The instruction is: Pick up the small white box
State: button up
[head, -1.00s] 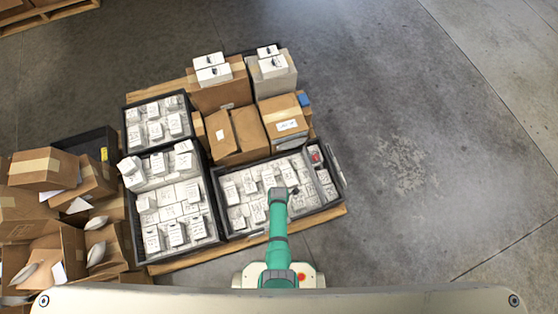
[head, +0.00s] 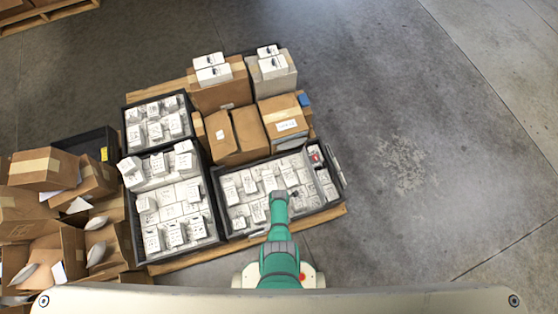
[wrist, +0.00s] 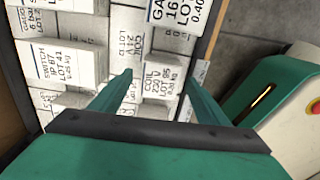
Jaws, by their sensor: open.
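Several small white boxes (head: 249,181) with black print stand in rows in a dark, shallow tray (head: 217,205) at the pallet's front. My gripper (wrist: 160,78) is over this tray with its two fingers apart. In the wrist view, a small white box marked COIL 230 V (wrist: 162,84) shows between the fingers, nearer the right one. I cannot tell whether the fingers reach down beside it or are still above it. In the head view my green arm hides part of the tray and the fingertips.
Two more dark trays of white boxes (head: 172,210) stand to the left. Brown cartons (head: 285,117) stand behind, some with white boxes on top. Open cartons (head: 45,168) crowd the far left. The concrete floor (head: 420,150) on the right is clear.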

jog(key=shift+f, duration=0.1)
jog(key=shift+c, duration=0.6)
jog(key=c, duration=1.2)
jog(key=shift+o, duration=0.2)
